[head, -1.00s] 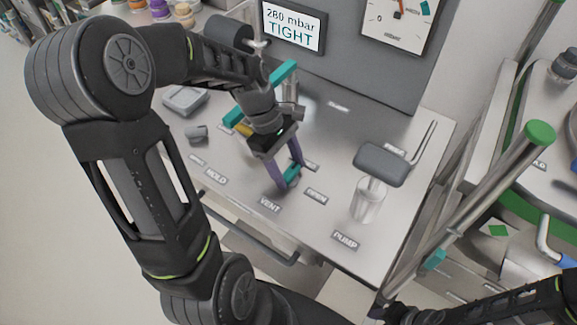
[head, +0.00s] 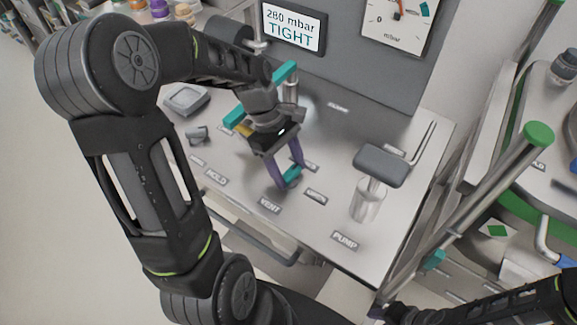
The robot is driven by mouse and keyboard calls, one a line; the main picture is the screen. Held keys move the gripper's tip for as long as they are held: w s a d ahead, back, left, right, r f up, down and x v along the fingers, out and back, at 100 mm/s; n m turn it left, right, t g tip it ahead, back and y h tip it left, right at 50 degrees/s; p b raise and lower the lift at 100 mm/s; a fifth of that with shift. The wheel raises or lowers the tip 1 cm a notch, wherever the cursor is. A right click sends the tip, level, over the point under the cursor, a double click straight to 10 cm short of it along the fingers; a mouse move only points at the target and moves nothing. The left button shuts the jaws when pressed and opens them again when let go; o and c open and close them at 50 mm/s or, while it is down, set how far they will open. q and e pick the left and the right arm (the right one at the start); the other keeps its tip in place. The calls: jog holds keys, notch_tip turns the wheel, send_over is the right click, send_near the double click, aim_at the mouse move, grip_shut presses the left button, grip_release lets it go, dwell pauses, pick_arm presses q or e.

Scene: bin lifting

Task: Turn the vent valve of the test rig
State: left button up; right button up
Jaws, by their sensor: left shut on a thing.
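The vent valve's teal handle (head: 292,176) shows between the purple fingers of my left gripper (head: 288,178), just above the VENT label (head: 270,205) on the steel bench. The fingers are shut on the handle and hide most of the valve. An OPEN label (head: 316,196) lies to the right of the fingers. The display (head: 292,26) reads 280 mbar TIGHT. The dial gauge (head: 400,22) beside it is cut off by the top edge. My right arm shows at the bottom right; the state of its gripper (head: 382,311) cannot be made out.
A pump (head: 380,166) with a grey pad and a clear cylinder stands to the right, near its PUMP label (head: 344,240). A HOLD label (head: 216,177) is to the left. A rail (head: 250,238) runs along the bench's front edge. A green-capped post (head: 540,134) stands at the right.

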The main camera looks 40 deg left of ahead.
pick_arm(q)
jog(key=m+g+p, duration=0.1)
jog(key=m, duration=0.2)
jog(key=shift+w+d+r+m, duration=0.1)
jog(key=shift+m, duration=0.3)
jog(key=m+g, duration=0.1)
jog(key=m, duration=0.1)
jog(key=m+y+p, duration=0.1)
jog(key=m, duration=0.1)
jog(key=shift+w+d+g, duration=0.1)
jog(key=shift+d+g, duration=0.05)
jog(key=shift+g, duration=0.25)
jog(key=m+y, duration=0.1)
jog(key=m, duration=0.1)
jog(key=m+y, duration=0.1)
jog(key=m, duration=0.2)
jog(key=shift+d+g, duration=0.1)
jog(key=shift+g, duration=0.3)
jog(key=shift+d+m+y, duration=0.1)
jog(key=shift+m+y, duration=0.7)
jog(key=shift+m, duration=1.3)
jog(key=o, duration=1.4)
jog(key=shift+c, duration=0.2)
